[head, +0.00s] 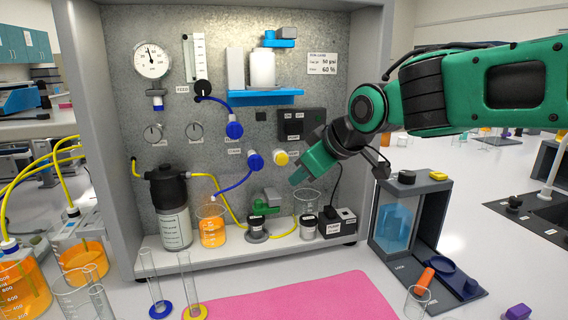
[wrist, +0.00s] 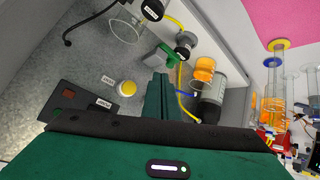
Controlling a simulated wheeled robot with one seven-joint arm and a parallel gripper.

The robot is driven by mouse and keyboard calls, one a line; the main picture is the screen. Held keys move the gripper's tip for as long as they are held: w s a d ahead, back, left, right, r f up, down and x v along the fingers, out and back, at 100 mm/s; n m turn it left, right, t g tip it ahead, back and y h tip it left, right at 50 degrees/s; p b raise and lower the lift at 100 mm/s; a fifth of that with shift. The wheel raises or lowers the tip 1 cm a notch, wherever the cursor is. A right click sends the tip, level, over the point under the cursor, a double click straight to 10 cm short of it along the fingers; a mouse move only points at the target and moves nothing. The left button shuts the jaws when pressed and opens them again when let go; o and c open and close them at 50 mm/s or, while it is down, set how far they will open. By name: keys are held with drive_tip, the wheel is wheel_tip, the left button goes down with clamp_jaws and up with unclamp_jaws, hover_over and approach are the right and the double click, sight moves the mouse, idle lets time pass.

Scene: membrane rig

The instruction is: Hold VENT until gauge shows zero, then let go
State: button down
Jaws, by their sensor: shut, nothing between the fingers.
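The round white gauge (head: 152,58) is at the upper left of the metal panel; its dark needle points roughly upward, slightly left, and its numbers are too small to read. A round yellow button (head: 281,158) is on the panel at right of centre. My gripper (head: 297,178) is shut and empty, just right of and below the button in the head view. In the wrist view, the shut fingers (wrist: 160,84) lie beside the yellow button (wrist: 127,88), and its face is uncovered.
Blue valve handles (head: 255,161) are left of the button. A dark switch box (head: 301,123) is above it. Below stand a green-handled valve (head: 267,204), a glass beaker (head: 307,202) and an orange-filled beaker (head: 211,226). A pink mat (head: 300,301) lies in front.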

sight(282, 159)
drive_tip(key=w+a, duration=0.2)
drive_tip(key=w, duration=0.6)
drive_tip(key=shift+w+a, duration=0.2)
drive_tip(key=shift+w, duration=0.05)
drive_tip(key=shift+w+a, duration=0.25)
drive_tip(key=shift+w, duration=0.55)
idle(4.3)
drive_tip(key=shift+s, duration=0.1)
idle(1.1)
drive_tip(key=shift+s+d, duration=0.25)
drive_tip(key=shift+s, duration=0.55)
